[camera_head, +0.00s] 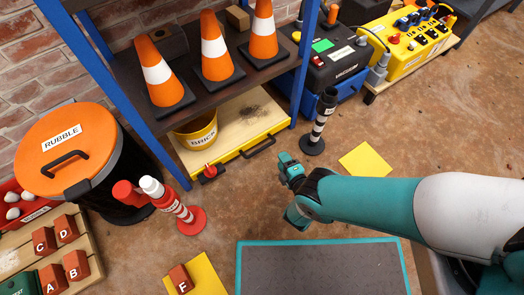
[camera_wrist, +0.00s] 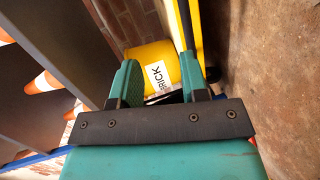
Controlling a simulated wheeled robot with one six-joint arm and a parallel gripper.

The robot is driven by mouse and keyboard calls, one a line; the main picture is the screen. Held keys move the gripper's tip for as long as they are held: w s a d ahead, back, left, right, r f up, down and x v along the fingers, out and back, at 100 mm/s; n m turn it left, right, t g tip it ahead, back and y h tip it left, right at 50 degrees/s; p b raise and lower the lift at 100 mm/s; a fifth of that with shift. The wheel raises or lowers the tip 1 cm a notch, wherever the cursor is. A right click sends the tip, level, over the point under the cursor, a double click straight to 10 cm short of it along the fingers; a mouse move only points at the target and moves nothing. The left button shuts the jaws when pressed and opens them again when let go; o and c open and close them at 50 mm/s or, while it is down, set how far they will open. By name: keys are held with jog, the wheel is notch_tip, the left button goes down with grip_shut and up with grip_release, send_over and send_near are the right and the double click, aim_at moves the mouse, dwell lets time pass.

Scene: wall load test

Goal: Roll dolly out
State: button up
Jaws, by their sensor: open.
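The dolly is a low, light wooden board (camera_head: 245,113) with a yellow front edge and a black handle (camera_head: 260,147). It sits on the floor under the lowest shelf. A yellow bucket marked BRICKS (camera_head: 197,131) stands on its left part. My gripper (camera_head: 284,189) is open and empty, in front of the dolly and to the right of the handle, apart from it. In the wrist view, the bucket (camera_wrist: 153,57) shows beyond the open fingers (camera_wrist: 160,84). The dolly's yellow edge (camera_wrist: 196,30) and dark handle (camera_wrist: 184,22) run beside it.
Blue shelf posts (camera_head: 303,60) flank the dolly. A black-and-white post (camera_head: 318,125) stands right of it. A red-and-white post (camera_head: 180,208) and rubble bin (camera_head: 75,150) stand left. A teal-edged grey mat (camera_head: 320,268) lies in front. Floor between them is mostly clear.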

aim_at(262, 148)
jog(key=s+d+f+n+y, duration=0.2)
jog(key=s+f+n, duration=0.1)
jog(key=s, duration=0.2)
jog(key=shift+g, duration=0.4)
jog(key=b+x, duration=0.5)
jog(key=b, duration=0.2)
jog(key=b+x, duration=0.6)
jog(key=b, duration=0.2)
jog(key=b+x, duration=0.6)
jog(key=b, duration=0.2)
jog(key=shift+a+f, duration=0.15)
jog(key=shift+f, duration=0.15)
jog(key=shift+r+b, duration=0.1)
jog(key=shift+b, duration=0.5)
jog(key=shift+w+r, duration=0.1)
jog(key=shift+r, duration=0.05)
grip_shut()
